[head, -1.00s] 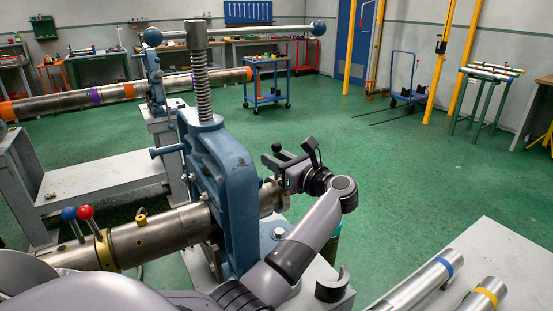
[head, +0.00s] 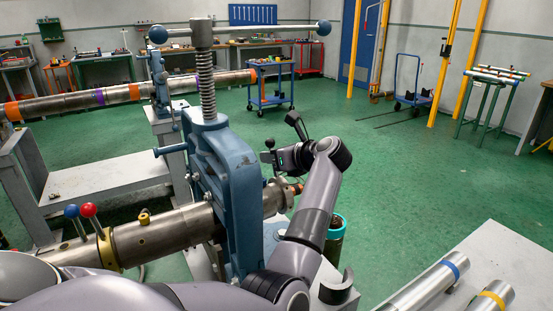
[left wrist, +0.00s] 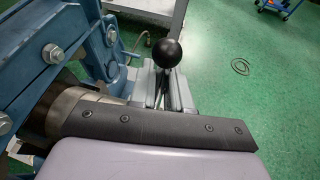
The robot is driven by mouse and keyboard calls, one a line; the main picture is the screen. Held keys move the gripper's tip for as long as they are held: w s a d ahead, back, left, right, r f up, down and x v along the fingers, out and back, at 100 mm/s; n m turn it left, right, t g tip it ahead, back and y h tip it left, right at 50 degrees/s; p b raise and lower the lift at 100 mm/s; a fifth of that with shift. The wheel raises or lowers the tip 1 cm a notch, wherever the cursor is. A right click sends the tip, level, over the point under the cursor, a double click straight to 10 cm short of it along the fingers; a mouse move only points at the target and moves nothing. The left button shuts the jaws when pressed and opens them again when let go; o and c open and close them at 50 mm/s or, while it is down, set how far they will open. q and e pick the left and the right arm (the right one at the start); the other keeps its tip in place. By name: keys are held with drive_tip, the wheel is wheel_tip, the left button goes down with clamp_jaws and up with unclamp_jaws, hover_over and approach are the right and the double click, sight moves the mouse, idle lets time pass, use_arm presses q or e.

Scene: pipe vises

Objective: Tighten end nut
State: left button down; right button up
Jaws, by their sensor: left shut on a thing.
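A steel pipe tool (head: 165,232) passes through the blue vise (head: 232,185), and its near end with a flanged end fitting (head: 277,197) sticks out on the right. The end nut is not clearly distinguishable there, as my arm and wrist partly cover this end. My left gripper (head: 272,158) is at this end, just above and beside the fitting. In the left wrist view, a lever with a black ball knob (left wrist: 167,53) stands between my grey fingers (left wrist: 167,90), which are shut on it. The steel cylinder (left wrist: 85,110) lies left of them. My right gripper is not in view.
A vise screw (head: 207,90) with a long crossbar (head: 265,32) rises above the vise. A dark cylinder with a teal rim (head: 336,222) stands right of my left arm. A grey table (head: 480,250) with pipes is at lower right. Green floor between is clear.

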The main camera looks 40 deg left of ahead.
use_arm(q)
drive_tip(key=shift+w+a+f+h, duration=0.2)
drive_tip(key=shift+a+h, duration=0.2)
drive_tip(key=shift+h, duration=0.2)
drive_tip(key=shift+w+a+f+h, duration=0.15)
drive_tip(key=shift+a+h, duration=0.2)
drive_tip(key=shift+h, duration=0.25)
drive_tip(key=shift+s+a, duration=0.1)
drive_tip(key=shift+s, duration=0.05)
drive_tip(key=c, duration=1.3)
unclamp_jaws()
drive_tip(key=shift+f, duration=0.1)
drive_tip(key=shift+w+b+v, duration=0.15)
drive_tip(key=shift+b+v, duration=0.2)
drive_tip(key=shift+v, duration=1.35)
drive_tip(key=shift+w+b+v, duration=0.1)
drive_tip(key=shift+b+v, duration=0.25)
drive_tip(key=shift+v, duration=1.35)
